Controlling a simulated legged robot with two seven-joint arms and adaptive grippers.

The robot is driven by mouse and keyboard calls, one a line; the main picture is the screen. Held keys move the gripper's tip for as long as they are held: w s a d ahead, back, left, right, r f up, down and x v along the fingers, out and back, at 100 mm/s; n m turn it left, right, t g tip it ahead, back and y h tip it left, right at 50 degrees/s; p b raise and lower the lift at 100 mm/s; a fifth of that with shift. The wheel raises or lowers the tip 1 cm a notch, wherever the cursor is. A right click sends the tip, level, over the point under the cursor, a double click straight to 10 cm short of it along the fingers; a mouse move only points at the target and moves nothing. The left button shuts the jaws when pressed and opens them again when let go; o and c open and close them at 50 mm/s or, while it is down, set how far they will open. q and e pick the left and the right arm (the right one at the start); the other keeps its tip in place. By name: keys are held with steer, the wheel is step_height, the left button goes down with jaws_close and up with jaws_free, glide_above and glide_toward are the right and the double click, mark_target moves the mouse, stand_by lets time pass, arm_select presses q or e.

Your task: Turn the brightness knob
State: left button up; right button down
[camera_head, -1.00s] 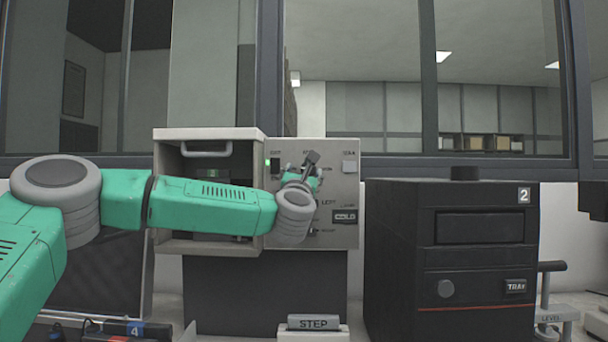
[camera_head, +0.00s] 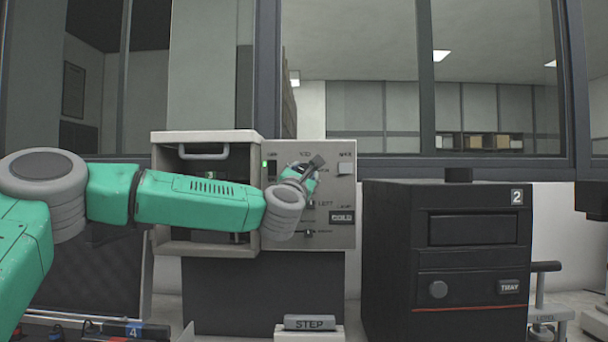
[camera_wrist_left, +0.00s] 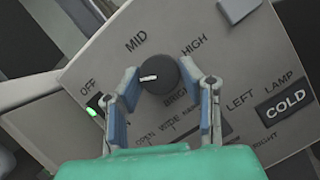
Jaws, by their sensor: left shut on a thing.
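The brightness knob (camera_wrist_left: 160,75) is a round black knob with a white mark, on a grey panel (camera_wrist_left: 235,65) with OFF, MID and HIGH printed around it. In the left wrist view the white mark lies on the knob's left part, towards the OFF side. My left gripper (camera_wrist_left: 161,84) is shut on the knob, one finger on each side. In the head view my left gripper (camera_head: 305,172) is tilted to the right in front of the panel and hides the knob. My right gripper is not in view.
An open box (camera_head: 158,205) with a handle adjoins the panel's left side. A green light (camera_head: 265,165) and a switch sit left of the knob. A COLD label (camera_head: 342,216) is below right. A black machine (camera_head: 380,255) marked 2 stands at right, and a STEP block (camera_head: 309,323) below.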

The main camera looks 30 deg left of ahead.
arm_select(q)
steer(key=m, duration=0.1)
steer(key=m+h+p, duration=0.1)
steer(key=m+h, duration=0.1)
steer(key=m, duration=0.1)
steer(key=shift+r, duration=0.25)
steer(key=shift+m+h+p, duration=0.6)
steer(key=shift+m+p, duration=0.3)
steer(key=shift+m, duration=0.2)
steer(key=m+g+p, duration=0.1)
steer(key=m+p, duration=0.2)
steer(key=m+g+h+p, duration=0.1)
steer(key=m+p, duration=0.2)
steer(key=shift+s+h, duration=0.1)
steer(key=shift+h, duration=0.2)
steer(key=shift+f+m+g+p, duration=0.1)
steer(key=shift+m+g+p, duration=0.3)
steer(key=shift+m+p, duration=0.75)
steer(key=shift+f, duration=0.2)
steer(key=o, duration=1.1)
steer(key=shift+c, duration=0.2)
steer(key=shift+o, duration=0.3)
steer(key=shift+d, duration=0.15)
